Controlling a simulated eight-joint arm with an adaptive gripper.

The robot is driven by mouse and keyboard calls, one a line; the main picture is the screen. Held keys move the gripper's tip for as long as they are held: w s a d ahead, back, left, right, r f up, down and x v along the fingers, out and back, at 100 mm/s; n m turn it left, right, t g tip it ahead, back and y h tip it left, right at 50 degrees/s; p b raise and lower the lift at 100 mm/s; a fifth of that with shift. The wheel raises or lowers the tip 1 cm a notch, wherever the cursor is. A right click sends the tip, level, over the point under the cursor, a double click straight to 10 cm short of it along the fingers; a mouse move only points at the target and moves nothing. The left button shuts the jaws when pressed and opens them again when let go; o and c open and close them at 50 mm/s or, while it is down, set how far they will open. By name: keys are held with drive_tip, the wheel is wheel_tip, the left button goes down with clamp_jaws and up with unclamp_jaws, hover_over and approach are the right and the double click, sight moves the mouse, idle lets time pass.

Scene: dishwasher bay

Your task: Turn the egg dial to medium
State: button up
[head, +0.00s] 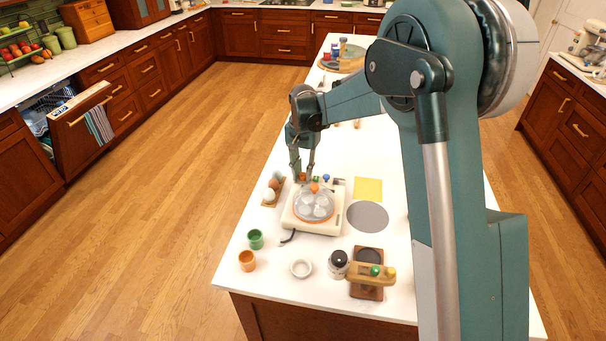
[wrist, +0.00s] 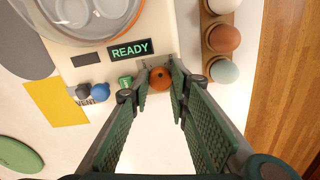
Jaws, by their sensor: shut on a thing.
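The cream egg cooker (head: 328,224) stands on the white island, with eggs under its clear domed lid (head: 314,202). It also shows in the wrist view (wrist: 180,25), where its display (wrist: 130,49) reads READY. A round orange dial (wrist: 160,78) sits at the end of its control row. My gripper (wrist: 160,70) has its two fingers on either side of this dial and is shut on it. In the head view my gripper (head: 303,178) reaches down at the cooker's far edge. The dial's setting marks cannot be read; the fingers hide part of its surroundings.
A green knob (wrist: 125,81), a blue knob (wrist: 99,91) and a dark knob (wrist: 83,91) lie close to the fingers. An egg holder (wrist: 214,45) stands beside the cooker. Green (head: 255,239) and orange (head: 247,261) cups and a glass jar (head: 338,265) stand nearer the front.

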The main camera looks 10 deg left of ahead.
sight(303, 175)
drive_tip(key=shift+m+b, duration=0.3)
drive_tip(key=shift+m, duration=1.4)
drive_tip(key=o, duration=0.9)
drive_tip(key=shift+r, duration=4.05)
